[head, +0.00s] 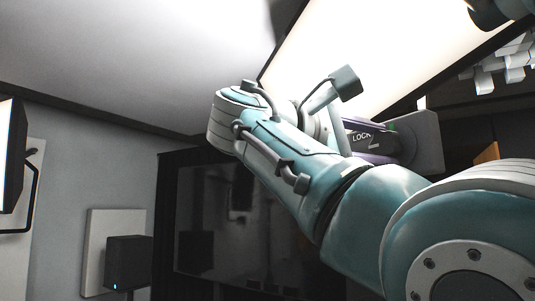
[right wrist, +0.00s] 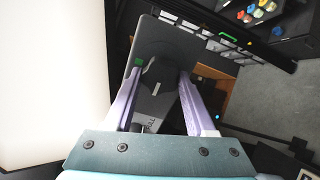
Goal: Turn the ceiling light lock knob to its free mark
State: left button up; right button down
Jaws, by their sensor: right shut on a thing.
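The lock knob (right wrist: 158,71) is a dark round knob on the face of a grey box (right wrist: 186,44) in the right wrist view. A green mark (right wrist: 138,62) lies on the box left of the knob. My right gripper (right wrist: 160,76) has its two pale purple fingers on either side of the knob, shut on it. My right arm hides most of the gripper and the knob there.
A dark glossy panel (head: 215,225) stands on the left beyond my arm. A black speaker-like box (head: 129,261) stands further left. Coloured buttons (right wrist: 262,11) show at the upper right of the wrist view.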

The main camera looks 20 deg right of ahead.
jog(key=shift+a, duration=0.1)
jog(key=shift+c, duration=1.1)
grip_release()
jog(key=shift+a+f+b, duration=0.1)
jog(key=shift+a+b, duration=0.1)
jog(key=shift+b, duration=0.1)
jog(key=a+b, duration=0.1)
jog(key=a, duration=0.1)
jog(key=s+a+b, duration=0.1)
jog(key=a+b, duration=0.1)
jog(key=shift+a+f, duration=0.2)
jog(key=shift+a, duration=0.05)
jog(key=b, duration=0.1)
send_near(380, 149)
jog(key=shift+s+a+r, duration=0.1)
jog(key=shift+a+r, duration=0.15)
jog(key=shift+a, duration=0.1)
